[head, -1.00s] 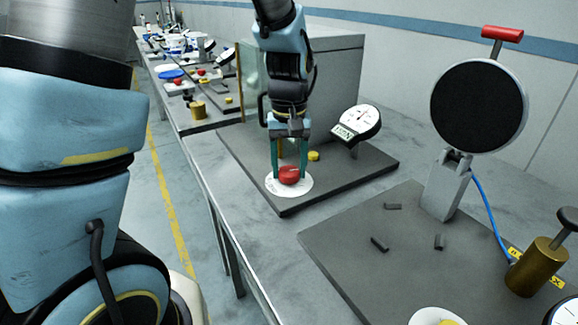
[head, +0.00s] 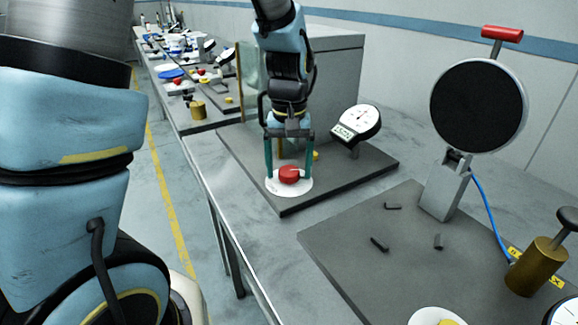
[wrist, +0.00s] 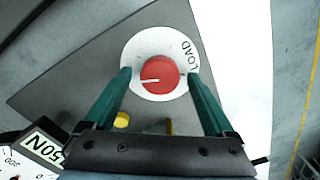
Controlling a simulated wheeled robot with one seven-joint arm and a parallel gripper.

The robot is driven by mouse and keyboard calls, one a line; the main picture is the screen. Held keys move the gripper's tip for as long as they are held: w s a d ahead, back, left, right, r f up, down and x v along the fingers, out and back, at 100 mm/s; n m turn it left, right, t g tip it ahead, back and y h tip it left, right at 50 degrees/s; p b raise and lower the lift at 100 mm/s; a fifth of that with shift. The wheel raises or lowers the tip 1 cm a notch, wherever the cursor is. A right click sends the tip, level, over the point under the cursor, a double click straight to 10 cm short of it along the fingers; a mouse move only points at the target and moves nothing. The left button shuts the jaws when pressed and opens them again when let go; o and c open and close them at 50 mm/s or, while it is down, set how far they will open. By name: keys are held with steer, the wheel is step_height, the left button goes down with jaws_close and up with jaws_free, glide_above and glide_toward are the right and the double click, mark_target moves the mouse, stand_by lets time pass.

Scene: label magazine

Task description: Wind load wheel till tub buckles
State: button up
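The load wheel, a red knob (head: 289,174) with a white pointer line, sits on a white disc (head: 274,185) on a dark base plate. In the wrist view the knob (wrist: 160,75) shows its line pointing left, and the disc (wrist: 150,40) bears the word LOAD. My gripper (head: 288,170) is above the disc and points down. Its green fingers stand on either side of the knob, with a gap on each side, so it is open and empty. A dial gauge (head: 358,120) with a small display stands behind right; its reading is too small to tell. I cannot make out the tub.
A grey cabinet (head: 340,80) with a translucent panel stands behind my gripper. A yellow button (head: 316,155) is close by on the plate. At right, another plate carries a black round device (head: 478,105) and a brass cylinder (head: 535,268). Cluttered benches continue at far left.

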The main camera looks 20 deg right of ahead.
step_height(320, 180, up, 11)
steer(key=b, duration=0.1)
stand_by(0.6)
steer(key=shift+f, duration=0.1)
steer(key=a+f+n+t, duration=0.15)
steer(key=a+f, duration=0.35)
steer(key=a, duration=0.8)
steer(key=a+f+n, duration=0.2)
steer(key=a+f, duration=0.3)
steer(key=a, duration=0.7)
steer(key=n+g+b, duration=0.1)
steer(key=g+b, duration=0.1)
steer(key=b, duration=0.4)
glide_toward(289, 170)
steer(key=shift+t, duration=0.25)
steer(key=f, duration=0.8)
steer(key=shift+s+f, duration=0.3)
